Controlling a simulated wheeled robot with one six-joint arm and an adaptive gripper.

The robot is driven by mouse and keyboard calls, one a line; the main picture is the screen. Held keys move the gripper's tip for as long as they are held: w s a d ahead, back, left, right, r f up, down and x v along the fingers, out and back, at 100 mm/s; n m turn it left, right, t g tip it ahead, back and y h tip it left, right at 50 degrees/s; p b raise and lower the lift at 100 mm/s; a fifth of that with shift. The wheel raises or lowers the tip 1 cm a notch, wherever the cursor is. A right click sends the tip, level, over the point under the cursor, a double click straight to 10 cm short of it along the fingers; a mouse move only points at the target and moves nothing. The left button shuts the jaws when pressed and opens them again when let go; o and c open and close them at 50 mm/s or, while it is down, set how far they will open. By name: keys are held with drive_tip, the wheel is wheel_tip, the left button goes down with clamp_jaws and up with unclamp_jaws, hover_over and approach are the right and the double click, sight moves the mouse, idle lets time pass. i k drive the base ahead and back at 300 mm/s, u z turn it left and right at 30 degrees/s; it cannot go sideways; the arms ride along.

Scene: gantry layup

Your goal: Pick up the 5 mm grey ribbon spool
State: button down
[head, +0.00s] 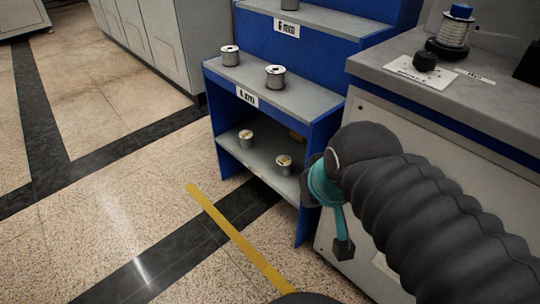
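Several small grey, silvery spools stand upright on a blue stepped rack in the head view. Two are on the middle step, a left spool (230,55) and a right spool (275,77). Two more, with tan tops, are on the low shelf, a left spool (246,138) and a right spool (284,164). Another spool (290,4) is cut off at the top edge. I cannot tell which is the 5 mm one. My gripper (343,248) hangs at the rack's right side, apart from the spools; its fingers are too unclear to judge.
The blue rack (312,100) carries labels, one starting with 6 (286,28) and one with 4 (247,97). A grey-topped counter (400,50) at right holds a white spool with a blue top (456,28) and a black knob (425,61). The floor left of the yellow strip (240,240) is clear.

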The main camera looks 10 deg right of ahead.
sight(282, 163)
drive_tip(key=z, duration=0.45)
drive_tip(key=k, duration=1.1)
drive_tip(key=z, duration=0.55)
drive_tip(key=i, duration=0.35)
drive_tip(key=z, duration=0.25)
